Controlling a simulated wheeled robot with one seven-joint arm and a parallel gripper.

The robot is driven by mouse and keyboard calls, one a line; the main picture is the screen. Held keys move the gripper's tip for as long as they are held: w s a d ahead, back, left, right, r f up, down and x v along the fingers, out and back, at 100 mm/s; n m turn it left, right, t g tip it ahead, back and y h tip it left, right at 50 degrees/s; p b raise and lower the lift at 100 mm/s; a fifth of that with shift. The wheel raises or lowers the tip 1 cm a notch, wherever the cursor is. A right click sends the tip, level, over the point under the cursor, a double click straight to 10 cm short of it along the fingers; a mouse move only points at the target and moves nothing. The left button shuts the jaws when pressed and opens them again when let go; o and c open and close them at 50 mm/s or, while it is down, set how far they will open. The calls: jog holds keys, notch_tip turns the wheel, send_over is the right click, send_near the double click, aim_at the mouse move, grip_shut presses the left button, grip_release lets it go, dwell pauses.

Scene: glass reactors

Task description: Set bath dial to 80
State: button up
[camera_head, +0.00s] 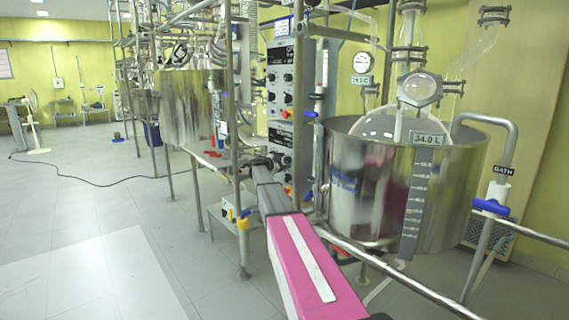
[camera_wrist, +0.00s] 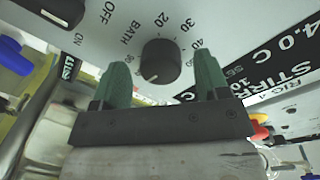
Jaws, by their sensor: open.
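The round black bath dial (camera_wrist: 160,62) sits on a pale panel in the wrist view, with the word BATH and printed numbers around it. A small white mark shows near its lower edge, toward the lower-left number that looks like 90. My gripper (camera_wrist: 161,78) has its green fingers apart, one on each side of the dial. I cannot tell whether the fingers touch it. In the head view my arm reaches to the lower part of the control panel (camera_head: 282,138), and the dial cannot be made out there.
A black switch knob (camera_wrist: 62,10) marked OFF and ON is at upper left in the wrist view. A dark display (camera_wrist: 262,65) is at the right. In the head view a steel bath vessel (camera_head: 345,200) stands right of my arm. Open floor (camera_head: 80,240) lies left.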

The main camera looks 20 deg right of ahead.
jog(key=v, duration=1)
jog(key=shift+s+a, duration=0.15)
jog(key=shift+a, duration=0.05)
jog(key=s+a+f+n+g+y, duration=0.1)
jog(key=s+a+f+n+y, duration=0.2)
jog(key=s+f, duration=0.45)
jog(key=s+a+f+n+g+y, duration=0.1)
jog(key=s+f+n+y, duration=0.1)
jog(key=s+f+n, duration=0.5)
jog(key=s+a+f+n+g+y, duration=0.1)
jog(key=s+a+f+y, duration=0.3)
jog(key=s, duration=0.6)
jog(key=s+a+f+n+y, duration=0.2)
jog(key=s+a+f+n, duration=0.1)
jog(key=s, duration=0.5)
jog(key=s+a+f+n+g+y, duration=0.1)
jog(key=s+a+f+n+y, duration=0.2)
jog(key=s, duration=0.6)
jog(key=s+a+f+n+g+y, duration=0.1)
jog(key=s+a+f+n, duration=0.3)
jog(key=s, duration=0.4)
jog(key=shift+s+a+n+y, duration=0.2)
jog(key=shift+a+n+y, duration=0.15)
jog(key=shift+n+y, duration=0.45)
jog(key=shift+f, duration=0.1)
jog(key=shift+c, duration=0.3)
